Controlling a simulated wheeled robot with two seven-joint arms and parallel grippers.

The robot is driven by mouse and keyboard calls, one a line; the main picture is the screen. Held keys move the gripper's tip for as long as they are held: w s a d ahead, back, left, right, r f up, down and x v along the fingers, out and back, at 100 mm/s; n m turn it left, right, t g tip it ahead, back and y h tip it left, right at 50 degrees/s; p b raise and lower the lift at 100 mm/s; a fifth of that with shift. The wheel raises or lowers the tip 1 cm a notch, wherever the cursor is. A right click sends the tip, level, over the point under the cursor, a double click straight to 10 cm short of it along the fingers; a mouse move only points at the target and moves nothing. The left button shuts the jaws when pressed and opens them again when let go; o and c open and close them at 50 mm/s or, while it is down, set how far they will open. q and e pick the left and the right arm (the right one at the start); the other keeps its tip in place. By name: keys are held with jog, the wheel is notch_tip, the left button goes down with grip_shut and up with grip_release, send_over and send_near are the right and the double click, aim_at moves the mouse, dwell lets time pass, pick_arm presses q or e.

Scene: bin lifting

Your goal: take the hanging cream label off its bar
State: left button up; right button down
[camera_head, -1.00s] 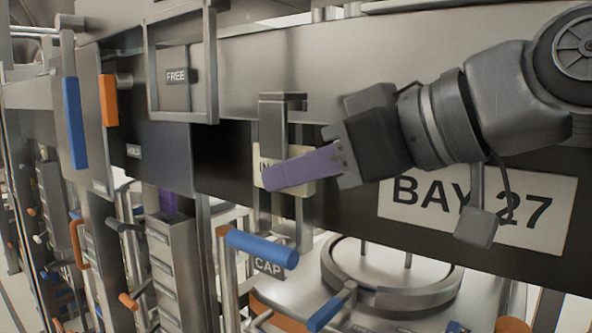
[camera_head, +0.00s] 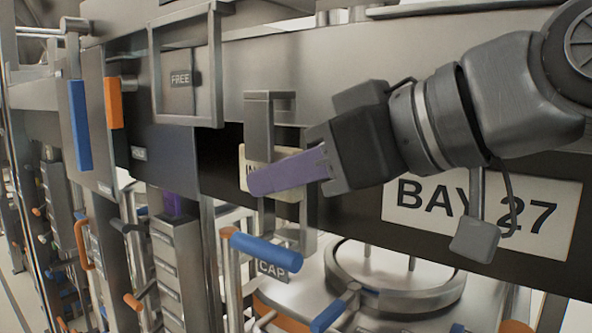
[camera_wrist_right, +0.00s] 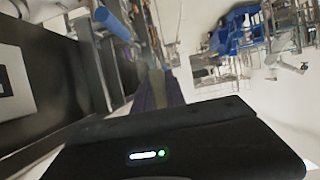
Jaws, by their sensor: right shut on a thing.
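The cream label (camera_head: 245,163) with dark lettering, of which "IN" shows, hangs in front of the dark panel left of the middle in the head view. A grey metal bracket (camera_head: 259,128) rises above it. My right gripper (camera_head: 258,182) has purple fingers and comes in from the right across the label. It is shut on the label, and its fingers hide much of the lettering. My left gripper is not in view.
A "BAY 27" sign (camera_head: 535,218) is on the panel behind my right wrist. A blue-ended handle (camera_head: 265,251) and a "CAP" tag (camera_head: 272,271) are below the label. A square metal frame (camera_head: 215,65) with a "FREE" tag stands up left.

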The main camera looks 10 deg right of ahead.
jog(key=shift+s+a, duration=1.4)
jog(key=shift+a, duration=0.25)
